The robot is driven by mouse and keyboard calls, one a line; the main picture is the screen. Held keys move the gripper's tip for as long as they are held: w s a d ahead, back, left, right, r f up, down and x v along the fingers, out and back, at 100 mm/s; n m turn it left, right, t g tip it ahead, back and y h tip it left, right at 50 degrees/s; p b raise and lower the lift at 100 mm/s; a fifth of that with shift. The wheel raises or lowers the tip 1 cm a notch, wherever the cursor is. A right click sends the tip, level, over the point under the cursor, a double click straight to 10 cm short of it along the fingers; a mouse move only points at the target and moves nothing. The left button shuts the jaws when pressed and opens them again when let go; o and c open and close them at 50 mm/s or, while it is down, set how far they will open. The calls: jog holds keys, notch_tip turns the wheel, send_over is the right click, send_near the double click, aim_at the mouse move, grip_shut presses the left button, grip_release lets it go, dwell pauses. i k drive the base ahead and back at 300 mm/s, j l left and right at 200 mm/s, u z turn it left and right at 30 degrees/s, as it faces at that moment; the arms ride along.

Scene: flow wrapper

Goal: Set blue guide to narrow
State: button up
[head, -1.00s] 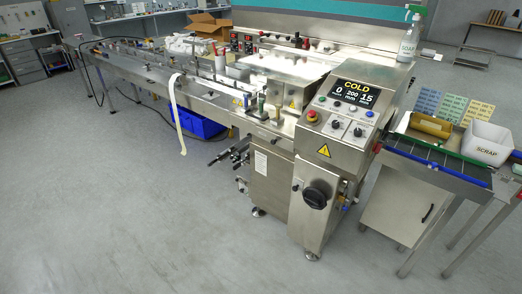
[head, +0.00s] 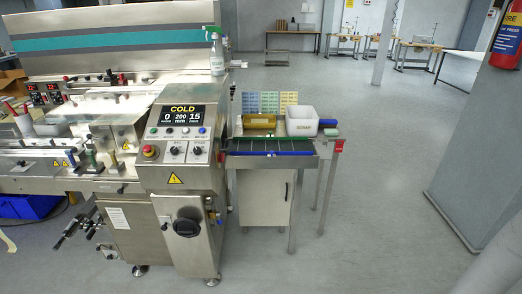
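The flow wrapper's outfeed table (head: 243,147) is in the middle of the head view, right of the control cabinet. A blue bar (head: 293,153), which looks like the blue guide, lies along the table's front edge. A green strip (head: 262,138) runs along the back of the same table, apart from the blue bar. Any scale or narrow mark for the guide is too small to read. My gripper is not in view.
The control cabinet (head: 183,178) has a display reading COLD, 0, 200, 15. Behind the outfeed table stand a yellow roll (head: 260,121), a white scrap bin (head: 301,124) and coloured cards (head: 269,102). A grey column (head: 490,150) stands at right. The floor (head: 385,200) between is clear.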

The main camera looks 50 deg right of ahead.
aim_at(272, 153)
jog(key=i+l+z, duration=0.2)
jog(key=z, duration=0.15)
jog(key=i+l+z, duration=0.15)
jog(key=i+z, duration=0.5)
jog(key=k+l, duration=0.05)
jog(key=k, duration=0.05)
